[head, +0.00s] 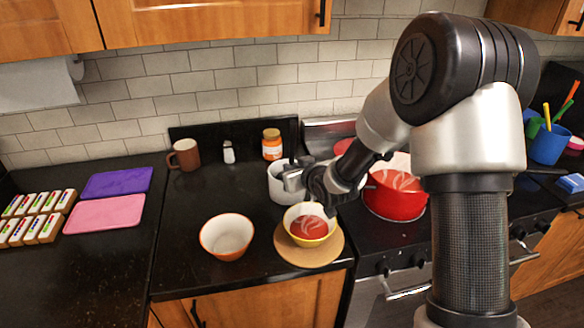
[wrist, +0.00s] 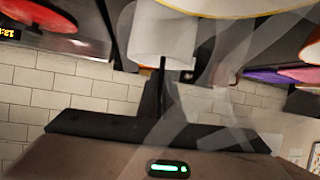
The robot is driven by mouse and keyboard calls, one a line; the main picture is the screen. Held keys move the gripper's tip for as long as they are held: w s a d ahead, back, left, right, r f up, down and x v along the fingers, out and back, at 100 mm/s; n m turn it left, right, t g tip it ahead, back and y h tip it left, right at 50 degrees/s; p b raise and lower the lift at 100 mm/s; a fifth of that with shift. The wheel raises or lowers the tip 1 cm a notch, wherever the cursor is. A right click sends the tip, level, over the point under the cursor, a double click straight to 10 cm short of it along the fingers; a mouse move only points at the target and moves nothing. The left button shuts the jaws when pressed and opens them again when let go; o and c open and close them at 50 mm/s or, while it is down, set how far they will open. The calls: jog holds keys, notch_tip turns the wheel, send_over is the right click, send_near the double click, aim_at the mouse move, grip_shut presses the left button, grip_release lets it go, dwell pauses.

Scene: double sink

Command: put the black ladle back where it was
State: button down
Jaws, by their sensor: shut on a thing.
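My gripper (wrist: 155,95) is shut on a thin black piece, which appears to be the handle of the black ladle (wrist: 162,64). The ladle's scoop cannot be made out in either view. In the head view my gripper is low over the counter, close to a white canister (head: 279,186) and above a yellow-rimmed bowl of red soup (head: 309,229). In the wrist view a white cylinder, likely the canister (wrist: 160,35), lies just beyond the jaws. A red pot (head: 395,203) with steaming red soup stands on the stove, partly behind my arm.
The soup bowl sits on a round board (head: 332,257). An empty orange-rimmed bowl (head: 227,238) is to its left. A mug (head: 185,155), shaker (head: 228,152) and jar (head: 272,145) stand at the back. Purple (head: 117,183) and pink (head: 105,213) mats lie left.

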jog(key=shift+f+b, duration=0.6)
jog(key=shift+b, duration=0.1)
jog(key=c, duration=1.8)
grip_release()
jog(key=shift+c, duration=0.2)
jog(key=v, duration=1.7)
jog(key=s+d+r+m+g+h+p, duration=0.1)
jog(key=s+d+r+m+h+p, duration=0.15)
jog(key=d+r, duration=0.3)
jog(key=s+d+r+m+g+h+p, duration=0.1)
jog(key=s+d+r+h+p, duration=0.1)
jog(key=s+d+r+h, duration=0.3)
jog(key=s+d+r+m+g+y+p, duration=0.1)
jog(key=s+r+m+g, duration=0.1)
jog(key=s, duration=1.1)
notch_tip(320, 180, up, 2)
jog(key=shift+s+d+r+g+y+p, duration=0.15)
jog(key=shift+s+g+y+p, duration=0.25)
jog(key=shift+g, duration=0.4)
